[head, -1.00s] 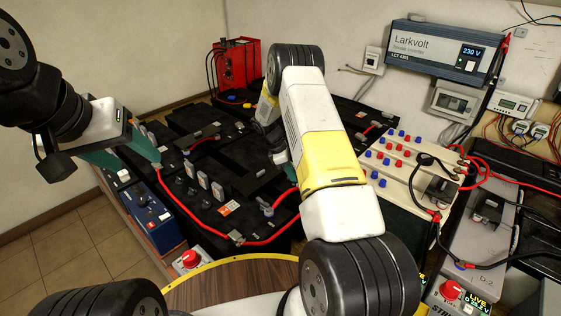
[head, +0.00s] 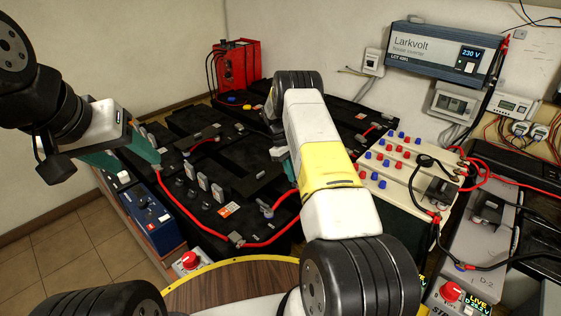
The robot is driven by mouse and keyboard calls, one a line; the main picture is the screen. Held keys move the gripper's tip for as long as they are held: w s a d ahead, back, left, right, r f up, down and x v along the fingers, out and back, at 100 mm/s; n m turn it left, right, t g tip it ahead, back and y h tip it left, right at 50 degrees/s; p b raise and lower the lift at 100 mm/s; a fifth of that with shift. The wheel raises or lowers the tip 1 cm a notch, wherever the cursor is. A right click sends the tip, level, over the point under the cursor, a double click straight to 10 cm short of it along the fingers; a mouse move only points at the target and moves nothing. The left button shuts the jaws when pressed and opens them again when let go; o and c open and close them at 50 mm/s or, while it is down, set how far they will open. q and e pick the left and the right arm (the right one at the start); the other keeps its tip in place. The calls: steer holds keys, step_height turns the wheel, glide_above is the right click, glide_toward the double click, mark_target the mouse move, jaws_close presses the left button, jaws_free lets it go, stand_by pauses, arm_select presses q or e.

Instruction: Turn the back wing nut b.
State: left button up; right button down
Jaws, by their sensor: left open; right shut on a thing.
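My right gripper (head: 289,172) reaches over the right part of the black batteries (head: 245,180). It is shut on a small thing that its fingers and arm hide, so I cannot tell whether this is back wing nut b. My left gripper (head: 128,158) is open over the left edge of the batteries, near the end of a red cable. Small grey upright pieces (head: 203,182) stand on the battery tops.
A red unit (head: 238,64) stands behind the batteries. A cream block with red and blue caps (head: 408,172) stands right of my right arm. A blue box (head: 150,222) is at the left edge. A round wooden surface (head: 225,285) is in front.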

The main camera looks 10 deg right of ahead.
stand_by(0.4)
steer(key=c, duration=1.5)
jaws_free()
steer(key=shift+v, duration=3.95)
